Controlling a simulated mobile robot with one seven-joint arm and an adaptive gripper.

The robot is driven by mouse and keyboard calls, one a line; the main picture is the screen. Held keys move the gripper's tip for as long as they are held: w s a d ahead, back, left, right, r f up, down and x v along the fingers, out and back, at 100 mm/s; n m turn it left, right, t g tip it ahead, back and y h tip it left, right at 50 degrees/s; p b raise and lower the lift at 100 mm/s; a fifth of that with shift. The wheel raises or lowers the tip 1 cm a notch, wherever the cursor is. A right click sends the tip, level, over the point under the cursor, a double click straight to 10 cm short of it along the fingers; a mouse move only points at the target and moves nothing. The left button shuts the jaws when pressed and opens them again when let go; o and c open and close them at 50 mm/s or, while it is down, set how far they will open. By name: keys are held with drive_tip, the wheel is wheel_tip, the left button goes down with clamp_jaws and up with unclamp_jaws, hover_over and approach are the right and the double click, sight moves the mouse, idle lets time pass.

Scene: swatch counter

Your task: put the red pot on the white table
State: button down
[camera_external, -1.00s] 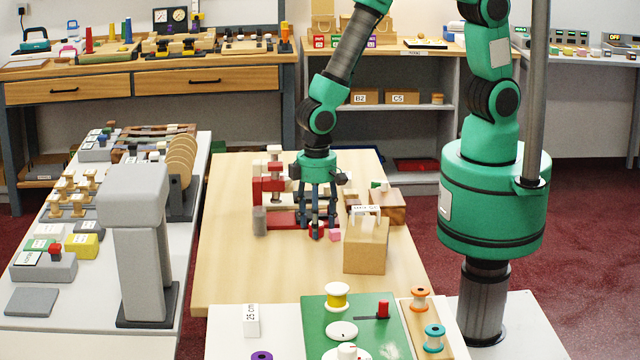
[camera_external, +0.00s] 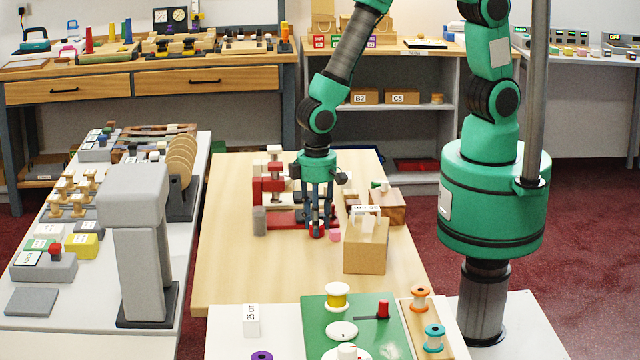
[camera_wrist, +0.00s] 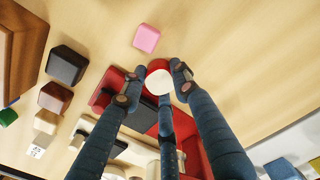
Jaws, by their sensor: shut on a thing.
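The red pot (camera_wrist: 157,67) is a small rounded red thing with a white face, seen between my fingertips in the wrist view. It shows as a red spot (camera_external: 317,232) low on the wooden table in the external view. My gripper (camera_wrist: 156,86) points down and its fingers are closed around the pot; it also shows in the external view (camera_external: 318,226). I cannot tell whether the pot touches the wood. A white table (camera_external: 225,345) stands in the foreground, its front cut off by the picture edge. Another pale table (camera_external: 80,342) stands at left.
The wooden table (camera_external: 225,275) holds a red clamp-like thing (camera_external: 268,185) beside my gripper, a pink block (camera_wrist: 147,38) and a brown box (camera_external: 365,248) to the right. The white foreground table carries a green board (camera_external: 318,312), spools and a "25 cm" block (camera_external: 252,321).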

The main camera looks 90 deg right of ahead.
wheel_tip(320, 180, up, 10)
drive_tip(key=p, duration=0.2)
idle(0.3)
drive_tip(key=shift+w, duration=0.1)
idle(0.7)
drive_tip(key=w+d+r+n+p, duration=0.3)
drive_tip(key=w+r+n, duration=0.4)
drive_tip(key=w, duration=0.1)
drive_tip(key=w+d+n, duration=0.2)
drive_tip(key=w+d, duration=1)
drive_tip(key=s+d+f+m+b, duration=0.2)
drive_tip(key=d+f+m, duration=0.5)
drive_tip(key=d, duration=0.5)
drive_tip(key=shift+f+b, duration=0.2)
drive_tip(key=shift+b, duration=0.2)
